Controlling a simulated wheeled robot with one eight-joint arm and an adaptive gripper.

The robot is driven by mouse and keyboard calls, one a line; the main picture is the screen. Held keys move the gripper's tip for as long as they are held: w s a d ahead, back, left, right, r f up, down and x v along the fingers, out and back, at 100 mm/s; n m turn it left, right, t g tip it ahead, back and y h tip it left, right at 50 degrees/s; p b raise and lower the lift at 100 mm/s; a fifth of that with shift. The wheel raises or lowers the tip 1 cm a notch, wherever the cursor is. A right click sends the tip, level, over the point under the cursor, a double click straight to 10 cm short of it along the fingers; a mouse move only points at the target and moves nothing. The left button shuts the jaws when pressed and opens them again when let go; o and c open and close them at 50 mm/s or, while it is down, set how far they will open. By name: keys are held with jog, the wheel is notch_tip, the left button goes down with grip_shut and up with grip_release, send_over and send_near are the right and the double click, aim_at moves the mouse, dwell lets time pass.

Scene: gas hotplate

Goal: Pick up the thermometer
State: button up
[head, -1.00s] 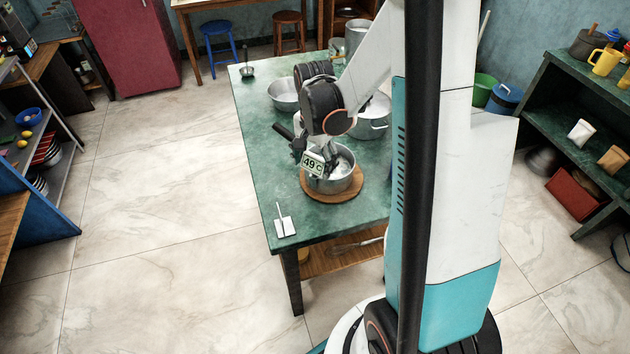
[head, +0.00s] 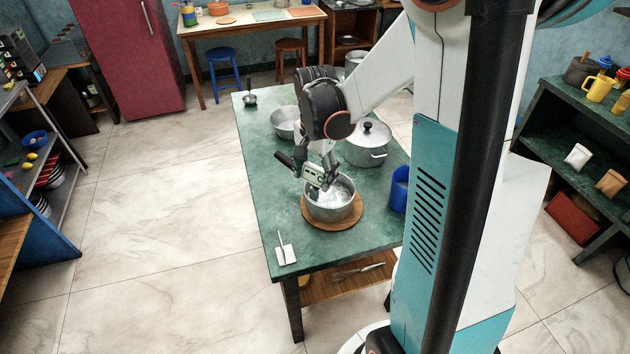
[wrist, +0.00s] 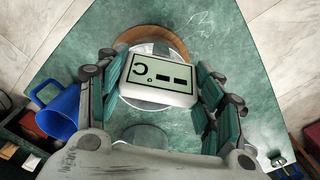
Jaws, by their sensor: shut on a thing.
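The thermometer (head: 314,174) is a pale box with a display framed in black. My gripper (head: 316,166) is shut on it and holds it above the left rim of a metal pot (head: 331,210). In the wrist view the thermometer (wrist: 160,78) sits between the two fingers of my gripper (wrist: 158,92), with its display facing the camera. The display shows a C and dark bars there. The thermometer hides much of the pot in the wrist view. Whether its lower end touches the pot cannot be told.
The pot stands on a round wooden board (head: 318,222) on the green table (head: 262,210). A lidded pot (head: 366,152), an open pan (head: 285,122) and a blue mug (head: 400,189) stand nearby. A white stand (head: 286,254) is at the table's front left. The left floor is clear.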

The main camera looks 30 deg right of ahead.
notch_tip(320, 180, up, 18)
jog(key=p, duration=0.7)
